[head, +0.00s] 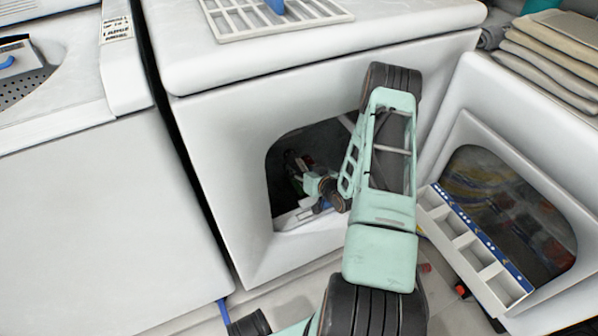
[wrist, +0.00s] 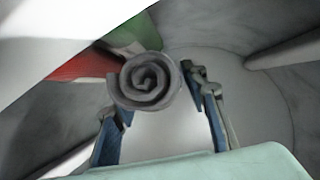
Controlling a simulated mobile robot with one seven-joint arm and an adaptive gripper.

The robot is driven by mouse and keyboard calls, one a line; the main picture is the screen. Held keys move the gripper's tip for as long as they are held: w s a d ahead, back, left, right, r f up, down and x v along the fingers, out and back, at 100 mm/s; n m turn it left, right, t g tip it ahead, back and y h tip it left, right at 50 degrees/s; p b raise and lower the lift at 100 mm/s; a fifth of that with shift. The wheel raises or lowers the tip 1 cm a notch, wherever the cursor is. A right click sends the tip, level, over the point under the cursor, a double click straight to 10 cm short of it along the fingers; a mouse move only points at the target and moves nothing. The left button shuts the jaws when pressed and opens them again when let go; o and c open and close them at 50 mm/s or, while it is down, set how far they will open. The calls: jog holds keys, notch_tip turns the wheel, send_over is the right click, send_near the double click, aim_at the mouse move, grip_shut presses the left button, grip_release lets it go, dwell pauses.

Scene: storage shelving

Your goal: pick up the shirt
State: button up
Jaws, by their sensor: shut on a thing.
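The shirt (wrist: 146,82) appears as a grey cloth rolled into a spiral in the wrist view. My gripper (wrist: 156,95) has its blue-padded fingers on either side of the roll and is shut on it. In the head view my gripper (head: 312,192) is inside the dark opening of the white front-loading machine (head: 215,140). The roll is hard to make out there in the shadow. I cannot tell whether it touches the drum floor.
A red item (wrist: 85,67) and a green item (wrist: 135,35) lie behind the roll. The opening's rim surrounds my arm. At right stand another white machine (head: 570,125), a compartmented tray (head: 470,245) and folded cloths (head: 550,55).

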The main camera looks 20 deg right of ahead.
jog(key=s+r+p, duration=0.1)
jog(key=r, duration=0.1)
jog(key=s+d+r+p, duration=0.1)
jog(key=s+r, duration=0.1)
jog(key=r, duration=0.1)
jog(key=s+d+r+p, duration=0.1)
jog(key=s+r, duration=0.1)
jog(key=r, duration=0.1)
jog(key=shift+s+d+p, duration=0.1)
jog(key=shift+d+p, duration=0.05)
jog(key=shift+p, duration=0.15)
jog(key=s+d+r+p, duration=0.2)
jog(key=s+d+r, duration=0.1)
jog(key=s, duration=0.4)
jog(key=shift+s, duration=0.4)
jog(key=shift+s, duration=0.1)
